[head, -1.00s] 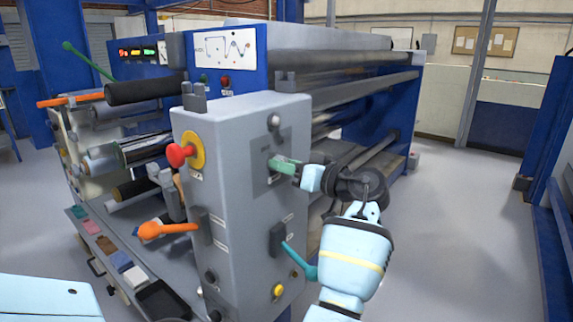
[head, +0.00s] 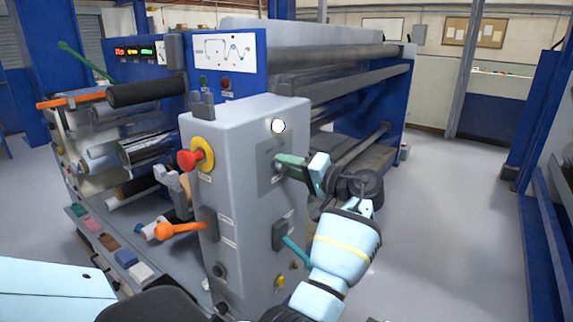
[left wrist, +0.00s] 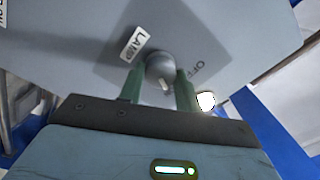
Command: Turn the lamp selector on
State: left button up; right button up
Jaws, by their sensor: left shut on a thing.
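The lamp selector is a round grey knob (left wrist: 161,67) on a darker plate, with a LAMP label (left wrist: 134,43) and the word OFF printed beside it. In the left wrist view it sits between the two green fingers of my left gripper (left wrist: 160,88), which is shut on it. In the head view my left gripper (head: 280,162) reaches the side of the grey cabinet (head: 245,190), and its fingers hide the knob. A round lamp (head: 278,126) above the knob glows bright white; it also shows in the left wrist view (left wrist: 206,101). My right gripper is out of view.
Long rollers (head: 345,78) lie behind. The floor (head: 440,220) to the right is clear.

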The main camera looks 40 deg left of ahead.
pick_arm(q)
jog(key=shift+r+m, duration=0.1)
jog(key=shift+m, duration=0.5)
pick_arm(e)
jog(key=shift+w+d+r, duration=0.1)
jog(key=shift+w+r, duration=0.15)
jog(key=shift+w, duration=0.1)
pick_arm(q)
jog(key=o, duration=1)
jog(key=shift+c, duration=0.2)
jog(key=shift+d, duration=0.1)
jog(key=w+d+b, duration=0.1)
jog(key=d, duration=0.6)
jog(key=shift+d, duration=0.3)
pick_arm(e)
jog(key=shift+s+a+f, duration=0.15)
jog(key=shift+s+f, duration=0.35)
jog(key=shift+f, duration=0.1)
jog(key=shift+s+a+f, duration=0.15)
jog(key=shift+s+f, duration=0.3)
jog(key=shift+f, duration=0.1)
